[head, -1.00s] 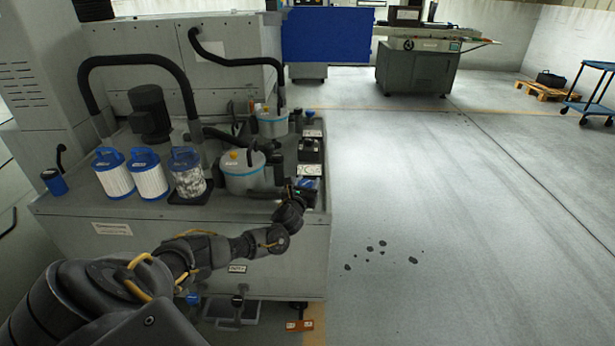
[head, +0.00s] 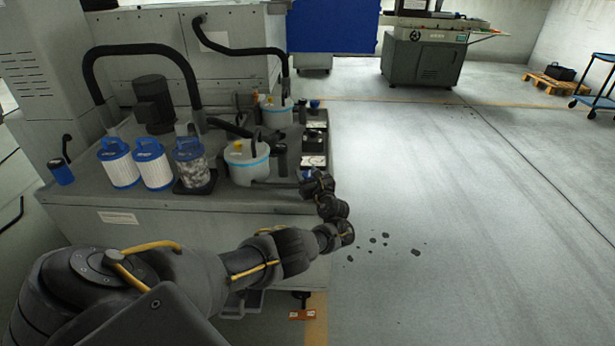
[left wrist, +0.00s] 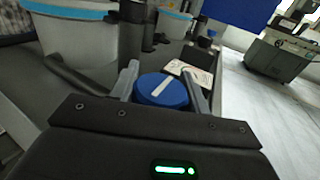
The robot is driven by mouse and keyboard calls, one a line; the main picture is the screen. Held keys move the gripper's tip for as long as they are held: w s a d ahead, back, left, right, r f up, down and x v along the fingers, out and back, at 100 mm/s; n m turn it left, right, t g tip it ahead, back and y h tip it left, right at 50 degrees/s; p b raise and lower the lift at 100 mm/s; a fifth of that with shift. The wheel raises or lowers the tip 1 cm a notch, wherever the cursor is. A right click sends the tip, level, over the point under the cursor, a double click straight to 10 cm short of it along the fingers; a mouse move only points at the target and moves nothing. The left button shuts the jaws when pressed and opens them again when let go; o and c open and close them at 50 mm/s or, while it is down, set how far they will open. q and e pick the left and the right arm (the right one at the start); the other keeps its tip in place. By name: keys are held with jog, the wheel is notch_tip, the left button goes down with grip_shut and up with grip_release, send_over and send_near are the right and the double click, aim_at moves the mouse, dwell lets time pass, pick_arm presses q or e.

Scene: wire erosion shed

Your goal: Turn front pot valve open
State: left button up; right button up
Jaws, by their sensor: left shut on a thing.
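The front pot (head: 246,168), pale with a light blue band, stands near the tank top's front right corner. Its valve has a round blue knob (left wrist: 160,92) with a white stripe, which slants up to the right in the left wrist view. My left gripper (head: 311,176) is at the right edge of the tank top. In the left wrist view my left gripper (left wrist: 163,90) has one finger on each side of the knob and is shut on it. In the head view my wrist mostly hides the knob. My right gripper is not in view.
A second pot (head: 277,113) stands behind. Dark boxes with white labels (head: 314,161) line the right edge. Filter canisters (head: 153,165) and a black hose (head: 150,50) are to the left. The floor (head: 430,200) on the right is open, with dark spots.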

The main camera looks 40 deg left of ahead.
pick_arm(q)
jog(key=shift+s+a+g, duration=0.1)
jog(key=shift+a+g, duration=0.05)
jog(key=shift+g, duration=0.15)
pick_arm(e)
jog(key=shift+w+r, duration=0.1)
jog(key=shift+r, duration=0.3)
pick_arm(q)
jog(key=o, duration=1)
jog(key=shift+a+n, duration=0.1)
jog(key=shift+n, duration=0.2)
jog(key=shift+d, duration=0.2)
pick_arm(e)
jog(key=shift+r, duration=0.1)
